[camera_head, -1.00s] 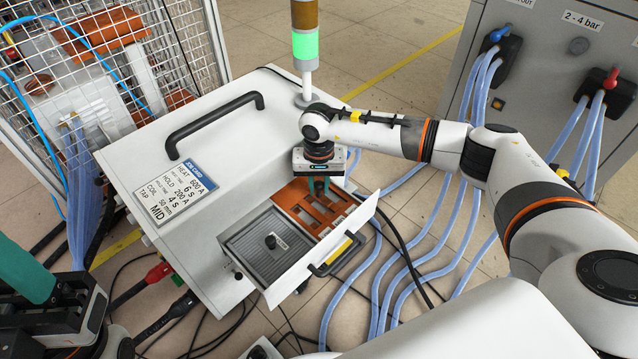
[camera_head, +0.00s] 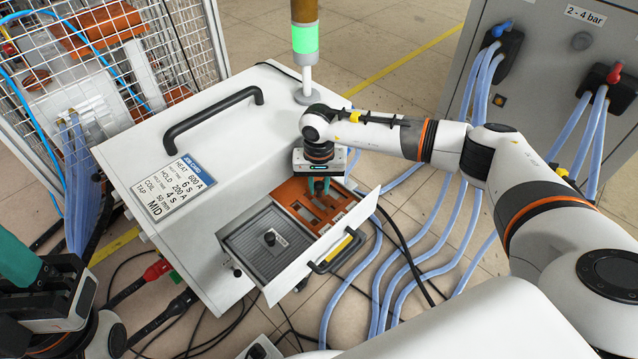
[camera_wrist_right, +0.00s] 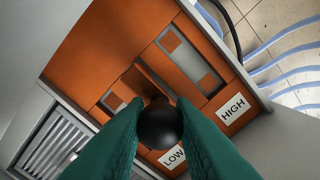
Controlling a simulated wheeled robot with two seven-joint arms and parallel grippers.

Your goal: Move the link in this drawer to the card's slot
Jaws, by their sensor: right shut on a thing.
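The drawer (camera_head: 352,243) of the white heater box stands open. It holds an orange panel (camera_head: 297,189) with slots, labelled LOW (camera_wrist_right: 172,157) and HIGH (camera_wrist_right: 232,108) in the right wrist view. My right gripper (camera_head: 320,185) points down over this panel. In the wrist view its green fingers (camera_wrist_right: 158,118) are shut on the link's round black knob (camera_wrist_right: 160,128). The fingers hide most of the link, so I cannot tell how it sits in a slot. The HIGH slot (camera_wrist_right: 190,55) shows no link. The card (camera_head: 174,187) reads TAP MID. My left gripper (camera_head: 35,285) is at the lower left, partly cut off.
A grey ribbed lid with a black knob (camera_head: 270,238) fills the drawer's front-left part. A black handle (camera_head: 213,122) arches over the box top. A signal lamp (camera_head: 305,40) glows green behind my right gripper. Blue hoses (camera_head: 450,240) run over the floor at right.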

